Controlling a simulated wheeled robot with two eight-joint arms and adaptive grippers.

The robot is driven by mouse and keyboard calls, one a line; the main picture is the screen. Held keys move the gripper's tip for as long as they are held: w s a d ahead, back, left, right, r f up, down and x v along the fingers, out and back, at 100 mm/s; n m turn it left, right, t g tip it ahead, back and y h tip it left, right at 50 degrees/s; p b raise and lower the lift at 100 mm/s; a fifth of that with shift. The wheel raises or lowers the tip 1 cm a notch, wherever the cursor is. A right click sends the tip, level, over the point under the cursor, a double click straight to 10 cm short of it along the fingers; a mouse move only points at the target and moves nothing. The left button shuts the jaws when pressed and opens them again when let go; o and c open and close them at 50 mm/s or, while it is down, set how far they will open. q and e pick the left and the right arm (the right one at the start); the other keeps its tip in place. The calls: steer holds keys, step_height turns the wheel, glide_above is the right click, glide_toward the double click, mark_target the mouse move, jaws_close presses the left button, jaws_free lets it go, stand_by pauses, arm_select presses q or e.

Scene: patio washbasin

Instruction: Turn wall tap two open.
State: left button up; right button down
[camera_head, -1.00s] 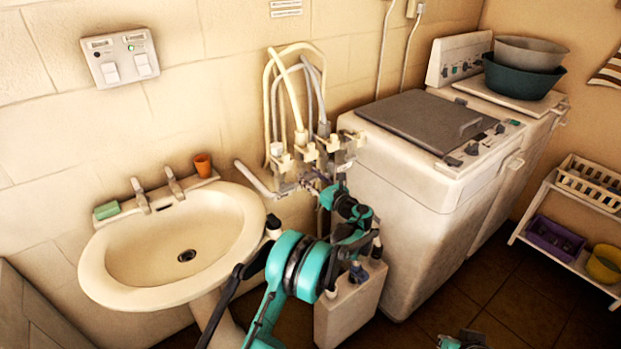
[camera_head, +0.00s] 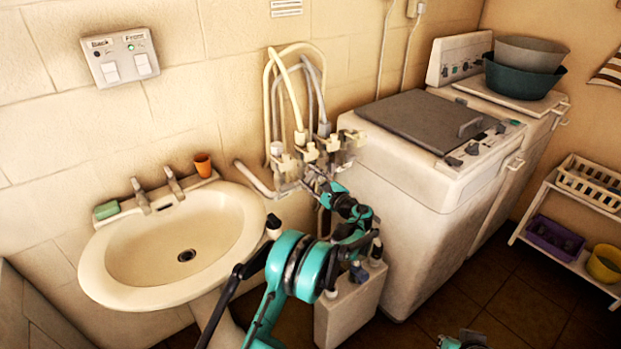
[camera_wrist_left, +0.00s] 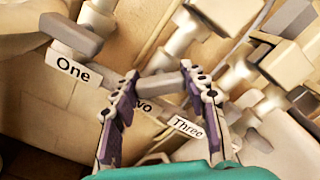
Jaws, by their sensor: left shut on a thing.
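The wall taps (camera_head: 305,160) stand in a row on a pipe between the washbasin and the washing machine. In the left wrist view the grey lever of wall tap two (camera_wrist_left: 168,86) lies between my left gripper's fingertips (camera_wrist_left: 166,92), above a label partly hidden by a finger, with "wo" showing. My left gripper (camera_head: 318,181) is shut on this lever. The label "One" (camera_wrist_left: 73,68) and its lever are to the left, and the label "Three" (camera_wrist_left: 188,129) is to the right. Only a teal and dark part of my right arm shows at the bottom edge of the head view.
The washbasin (camera_head: 115,294) is left of the taps, with a green soap (camera_head: 107,210) and an orange cup (camera_head: 203,164) on it. The washing machine (camera_head: 400,200) is close on the right. A pale canister (camera_head: 345,312) stands below my left arm. Hoses (camera_head: 270,90) rise above the taps.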

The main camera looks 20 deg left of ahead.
arm_select(q)
steer(key=n, duration=0.4)
steer(key=shift+n, duration=0.3)
steer(key=shift+f+n, duration=0.1)
steer(key=shift+n, duration=1.9)
steer(key=o, duration=1.2)
steer(key=v, duration=1.2)
